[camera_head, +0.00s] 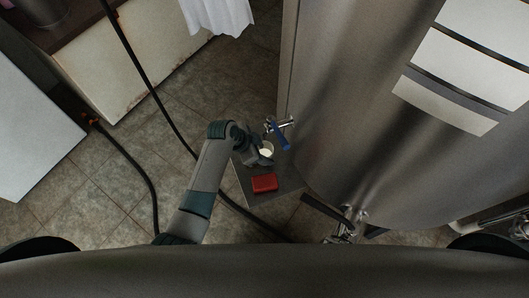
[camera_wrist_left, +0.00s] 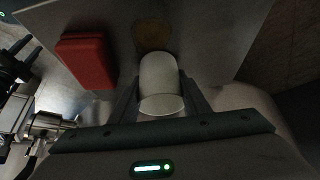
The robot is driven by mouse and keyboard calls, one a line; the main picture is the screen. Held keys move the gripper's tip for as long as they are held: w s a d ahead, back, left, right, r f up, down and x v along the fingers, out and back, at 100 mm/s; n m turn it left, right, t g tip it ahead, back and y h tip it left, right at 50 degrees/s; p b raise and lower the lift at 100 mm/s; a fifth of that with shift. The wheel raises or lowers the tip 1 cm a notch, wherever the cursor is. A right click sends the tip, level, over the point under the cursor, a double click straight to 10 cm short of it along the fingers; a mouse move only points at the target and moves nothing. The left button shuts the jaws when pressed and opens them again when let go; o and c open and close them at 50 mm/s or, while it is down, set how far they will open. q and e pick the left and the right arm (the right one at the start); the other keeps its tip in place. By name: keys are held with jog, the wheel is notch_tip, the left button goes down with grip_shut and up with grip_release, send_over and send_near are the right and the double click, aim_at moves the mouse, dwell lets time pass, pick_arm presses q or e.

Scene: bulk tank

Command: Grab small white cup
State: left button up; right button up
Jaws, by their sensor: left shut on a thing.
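The small white cup (camera_head: 266,149) is partly hidden by my left gripper in the head view. In the left wrist view the white cup (camera_wrist_left: 160,82) sits between the two fingers of my left gripper (camera_wrist_left: 160,92), which is shut on it. In the head view my left gripper (camera_head: 258,154) is over a small grey stand. I cannot tell whether the cup touches the surface. My right gripper is not in view.
A red box (camera_head: 264,183) lies on the grey stand (camera_head: 284,179). A blue-handled tap (camera_head: 279,134) juts from the large steel tank (camera_head: 370,120) close to the gripper. A black hose (camera_head: 165,118) crosses the tiled floor. Another valve (camera_head: 342,230) is below the tank.

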aim_at(263, 144)
pick_arm(q)
jog(key=shift+a+r, duration=0.1)
jog(key=shift+r, duration=0.05)
jog(key=shift+r+b, duration=0.15)
jog(key=shift+b, duration=0.2)
jog(key=shift+r+b, duration=0.75)
jog(key=shift+r, duration=2.15)
jog(key=s+a+b, duration=0.2)
jog(key=s+a, duration=0.1)
jog(key=a, duration=0.6)
jog(key=s+a+b, duration=0.3)
jog(key=s+a, duration=0.1)
jog(key=a, duration=0.5)
jog(key=shift+a+r, duration=0.15)
jog(key=shift+r, duration=0.05)
